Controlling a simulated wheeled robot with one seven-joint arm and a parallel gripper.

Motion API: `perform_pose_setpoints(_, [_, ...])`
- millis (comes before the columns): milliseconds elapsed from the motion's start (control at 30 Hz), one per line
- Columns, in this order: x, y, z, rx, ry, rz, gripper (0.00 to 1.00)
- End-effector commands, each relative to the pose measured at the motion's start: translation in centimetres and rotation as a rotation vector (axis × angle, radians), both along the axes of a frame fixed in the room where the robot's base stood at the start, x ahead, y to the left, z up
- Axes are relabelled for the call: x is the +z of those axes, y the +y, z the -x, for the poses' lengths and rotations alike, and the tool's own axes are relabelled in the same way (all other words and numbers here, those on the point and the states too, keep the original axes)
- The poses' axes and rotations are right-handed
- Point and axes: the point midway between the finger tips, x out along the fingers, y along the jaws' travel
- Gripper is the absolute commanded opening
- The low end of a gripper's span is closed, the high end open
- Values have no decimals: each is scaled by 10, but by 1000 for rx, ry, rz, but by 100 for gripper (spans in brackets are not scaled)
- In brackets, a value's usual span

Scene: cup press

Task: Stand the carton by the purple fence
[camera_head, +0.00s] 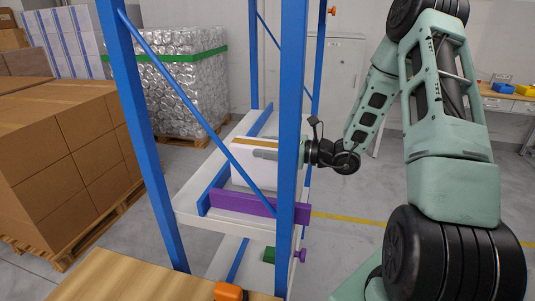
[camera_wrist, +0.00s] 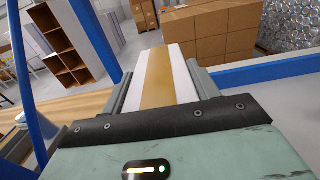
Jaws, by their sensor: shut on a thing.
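The carton (camera_head: 250,172) is white with a tan stripe along its top. It is inside the blue-post rack, just behind the purple fence (camera_head: 245,205) in the head view. My gripper (camera_head: 268,155) reaches in from the right and is shut on the carton, one finger lying along its near side. In the wrist view the carton (camera_wrist: 172,75) sits between both fingers. The carton looks upright. Its lower edge is partly hidden by the fence and a blue brace, so I cannot tell whether it touches the shelf.
The white shelf (camera_head: 195,195) has a blue strip beside the fence. A blue rack post (camera_head: 291,120) and diagonal brace stand in front of the carton. A green block (camera_head: 269,254) is lower down. A wooden tabletop (camera_head: 125,280) with an orange object (camera_head: 229,291) is in front.

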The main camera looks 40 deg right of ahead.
Motion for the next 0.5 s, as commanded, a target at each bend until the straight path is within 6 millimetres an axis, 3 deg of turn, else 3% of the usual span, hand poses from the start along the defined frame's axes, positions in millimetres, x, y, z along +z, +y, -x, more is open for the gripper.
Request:
perform_pose_setpoints(200, [-21,1,0,2,-2,-3,0])
perform_pose_setpoints(500, [-23,1,0,1,-4,0,0])
